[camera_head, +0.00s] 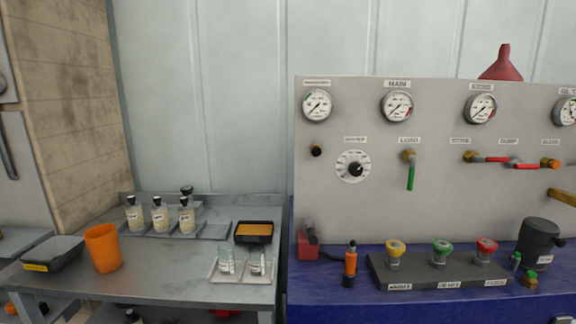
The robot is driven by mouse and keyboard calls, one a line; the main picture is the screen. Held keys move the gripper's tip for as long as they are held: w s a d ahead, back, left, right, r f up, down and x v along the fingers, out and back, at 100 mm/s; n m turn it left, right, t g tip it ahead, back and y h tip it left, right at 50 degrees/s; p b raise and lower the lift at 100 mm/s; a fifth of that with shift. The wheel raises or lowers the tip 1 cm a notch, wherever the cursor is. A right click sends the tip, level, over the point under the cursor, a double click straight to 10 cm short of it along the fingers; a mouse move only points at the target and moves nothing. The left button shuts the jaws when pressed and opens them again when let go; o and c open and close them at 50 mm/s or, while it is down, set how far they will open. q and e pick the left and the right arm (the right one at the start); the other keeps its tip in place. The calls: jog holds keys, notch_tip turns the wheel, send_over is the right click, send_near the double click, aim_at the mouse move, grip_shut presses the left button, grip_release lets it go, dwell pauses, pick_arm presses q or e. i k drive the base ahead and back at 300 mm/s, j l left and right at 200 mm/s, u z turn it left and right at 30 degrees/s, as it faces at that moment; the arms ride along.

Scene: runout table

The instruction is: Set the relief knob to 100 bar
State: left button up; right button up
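A round white dial with a black knob (354,168) at its centre is on the left part of the grey upright panel (440,222), under a small label (355,140). The label's text and the dial's numbers are too small to read, so I cannot tell the knob's setting. Above it is a gauge (317,105), with the MAIN gauge (397,106) to its right. Neither of my grippers is in view, and nothing touches the knob.
A green-handled lever (410,174) hangs right of the dial. On the blue bench (330,283) stand an orange-and-black tool (350,264) and a dark block (437,270) with coloured knobs. A grey side table (150,283) at left holds bottles and an orange cup (103,248).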

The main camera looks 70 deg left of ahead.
aim_at(355, 168)
jog(key=j+u, duration=0.45)
jog(key=k+j+u, duration=0.1)
jog(key=j+u, duration=0.2)
jog(key=u, duration=0.15)
jog(key=j+u, duration=0.45)
jog(key=i+l, duration=0.05)
